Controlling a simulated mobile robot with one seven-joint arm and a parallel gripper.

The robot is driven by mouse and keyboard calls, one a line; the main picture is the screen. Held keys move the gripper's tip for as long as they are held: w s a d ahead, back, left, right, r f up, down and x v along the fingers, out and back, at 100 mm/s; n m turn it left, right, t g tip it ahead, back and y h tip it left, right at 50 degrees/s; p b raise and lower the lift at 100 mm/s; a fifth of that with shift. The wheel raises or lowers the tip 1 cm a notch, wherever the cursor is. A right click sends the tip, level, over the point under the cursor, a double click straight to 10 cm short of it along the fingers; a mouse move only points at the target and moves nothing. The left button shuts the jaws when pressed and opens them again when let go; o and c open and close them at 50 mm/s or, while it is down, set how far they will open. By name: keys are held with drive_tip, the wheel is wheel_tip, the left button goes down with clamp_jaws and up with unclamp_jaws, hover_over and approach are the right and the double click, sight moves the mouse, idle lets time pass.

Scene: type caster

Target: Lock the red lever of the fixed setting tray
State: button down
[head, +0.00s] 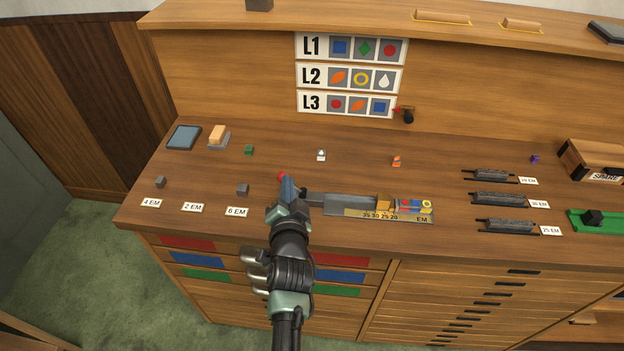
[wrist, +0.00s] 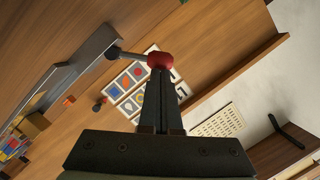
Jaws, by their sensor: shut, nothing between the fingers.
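The setting tray (head: 345,207) lies on the bench top near its front edge, with a scale marked EM along its front. Several coloured type blocks (head: 416,206) and a brass-coloured piece (head: 386,203) sit at its right end. The red lever knob (head: 282,177) is at the tray's left end. In the wrist view the red knob (wrist: 160,60) stands on a grey rod and is right at my fingertips. My gripper (head: 287,188) is shut with nothing between its fingers. The tips touch or almost touch the knob; I cannot tell which. My gripper hides part of the tray's left end.
Labels and small grey blocks (head: 242,190) lie to the left. Loose type pieces (head: 321,155) stand behind the tray. Dark spacer racks (head: 497,199) and a green tray (head: 600,220) are at the right. The L1 to L3 sign (head: 350,76) is on the back panel.

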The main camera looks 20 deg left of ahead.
drive_tip(key=shift+a+f, duration=0.1)
drive_tip(key=shift+a, duration=0.2)
drive_tip(key=shift+s+a, duration=0.1)
idle(0.5)
